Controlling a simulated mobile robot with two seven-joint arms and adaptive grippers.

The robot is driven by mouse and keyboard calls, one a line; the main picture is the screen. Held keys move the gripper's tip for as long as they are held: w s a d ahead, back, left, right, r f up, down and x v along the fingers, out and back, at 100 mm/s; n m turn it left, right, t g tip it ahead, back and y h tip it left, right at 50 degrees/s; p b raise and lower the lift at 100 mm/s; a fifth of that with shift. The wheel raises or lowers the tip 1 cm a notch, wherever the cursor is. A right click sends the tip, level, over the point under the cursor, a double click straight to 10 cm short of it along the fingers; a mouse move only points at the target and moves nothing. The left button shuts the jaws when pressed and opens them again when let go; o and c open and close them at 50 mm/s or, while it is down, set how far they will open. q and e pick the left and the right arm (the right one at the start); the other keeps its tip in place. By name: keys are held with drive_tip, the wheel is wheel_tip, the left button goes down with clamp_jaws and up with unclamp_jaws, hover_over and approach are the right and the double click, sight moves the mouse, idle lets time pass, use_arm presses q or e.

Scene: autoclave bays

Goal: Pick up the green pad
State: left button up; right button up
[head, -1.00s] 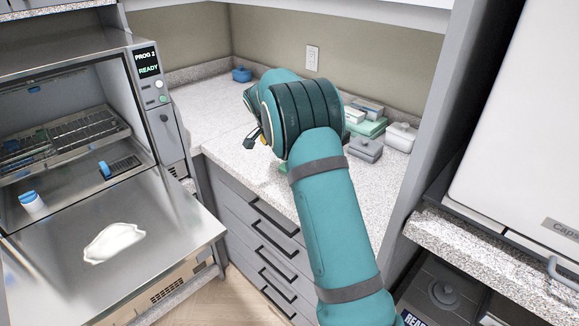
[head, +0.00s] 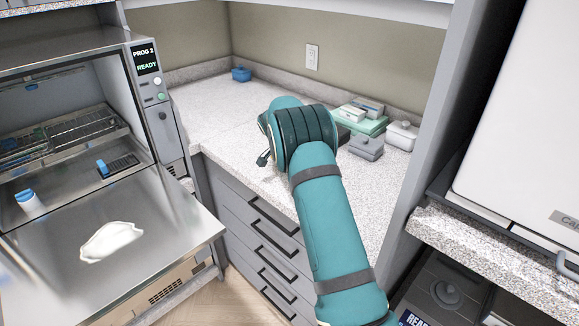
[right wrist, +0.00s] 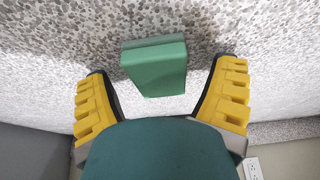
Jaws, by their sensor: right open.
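The green pad (right wrist: 157,68) shows in the right wrist view as a small green block on the speckled counter. It lies between the two yellow fingers of my right gripper (right wrist: 161,70), with a gap on each side. The fingers are apart and hold nothing. In the head view my right gripper (head: 264,158) is over the front part of the counter, mostly hidden by its own teal wrist. I cannot see the pad there. My left gripper is not in view.
Mint-green and grey boxes (head: 366,125) stand behind and right of my wrist, near lidded grey (head: 366,148) and white (head: 402,136) containers. A blue item (head: 241,74) sits at the back corner. An open autoclave (head: 150,225) is at left. The counter's left part is clear.

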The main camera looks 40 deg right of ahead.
drive_tip(key=c, duration=0.9)
drive_tip(key=shift+r, duration=0.1)
wheel_tip(320, 180, up, 10)
drive_tip(key=shift+p, duration=0.9)
drive_tip(key=shift+c, duration=1.2)
